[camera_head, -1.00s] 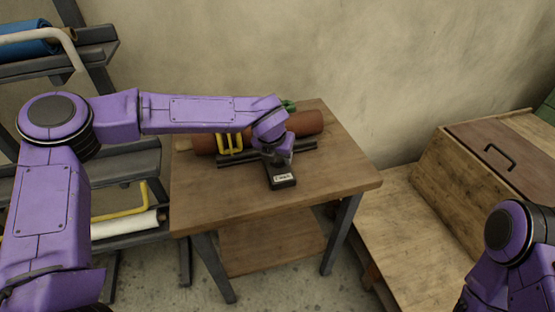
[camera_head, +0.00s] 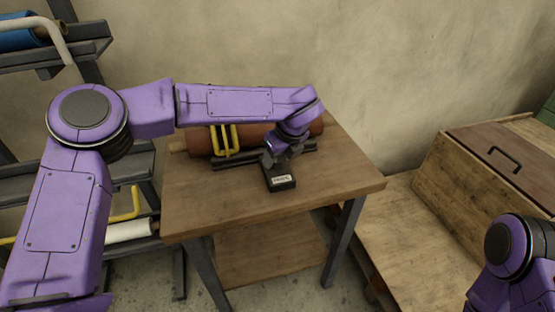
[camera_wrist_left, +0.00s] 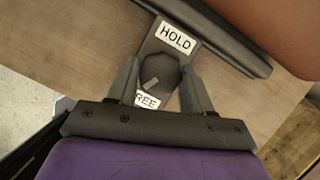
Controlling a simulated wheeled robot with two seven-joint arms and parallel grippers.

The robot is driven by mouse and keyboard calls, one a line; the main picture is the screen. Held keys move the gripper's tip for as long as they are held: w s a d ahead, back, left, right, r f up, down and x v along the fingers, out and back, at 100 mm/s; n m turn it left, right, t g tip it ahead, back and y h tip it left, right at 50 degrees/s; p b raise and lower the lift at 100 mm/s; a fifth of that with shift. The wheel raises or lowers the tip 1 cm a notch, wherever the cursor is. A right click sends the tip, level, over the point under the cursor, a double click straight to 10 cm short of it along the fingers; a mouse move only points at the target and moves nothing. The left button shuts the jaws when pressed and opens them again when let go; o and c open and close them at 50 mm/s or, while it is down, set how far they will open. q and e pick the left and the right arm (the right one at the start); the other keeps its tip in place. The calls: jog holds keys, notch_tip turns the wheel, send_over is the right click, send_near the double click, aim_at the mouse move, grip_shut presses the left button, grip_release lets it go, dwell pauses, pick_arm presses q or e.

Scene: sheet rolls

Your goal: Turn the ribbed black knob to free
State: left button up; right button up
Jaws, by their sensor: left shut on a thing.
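The ribbed black knob (camera_wrist_left: 163,74) sits on a dark box between a HOLD label (camera_wrist_left: 176,38) and a FREE label (camera_wrist_left: 147,101) in the left wrist view. The gripper partly covers FREE. A pale mark on the knob slants toward the lower left. My left gripper (camera_wrist_left: 160,84) is shut on the knob, one finger on each side. In the head view the dark box (camera_head: 281,184) stands on the table, and my left gripper (camera_head: 278,154) hides the knob. My right gripper is out of view.
A brown roll (camera_head: 200,144) lies at the table's back, with a yellow frame (camera_head: 225,142) and a dark rail beside it. The wooden table's (camera_head: 220,205) front is clear. A rack (camera_head: 130,170) stands left, a wooden chest (camera_head: 470,170) right.

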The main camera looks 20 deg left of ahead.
pick_arm(q)
jog(key=n+g+b, duration=0.1)
jog(key=n, duration=0.1)
jog(key=n+g, duration=0.1)
jog(key=n, duration=0.1)
jog(key=shift+d+f+n+y+b, duration=0.1)
jog(key=shift+f+n+y+b, duration=0.05)
jog(key=shift+n+y+b, duration=0.2)
jog(key=shift+n, duration=0.25)
jog(key=o, duration=1)
jog(key=shift+w, duration=0.1)
jog(key=v, duration=1)
jog(key=shift+d+r, duration=0.1)
jog(key=shift+r, duration=0.25)
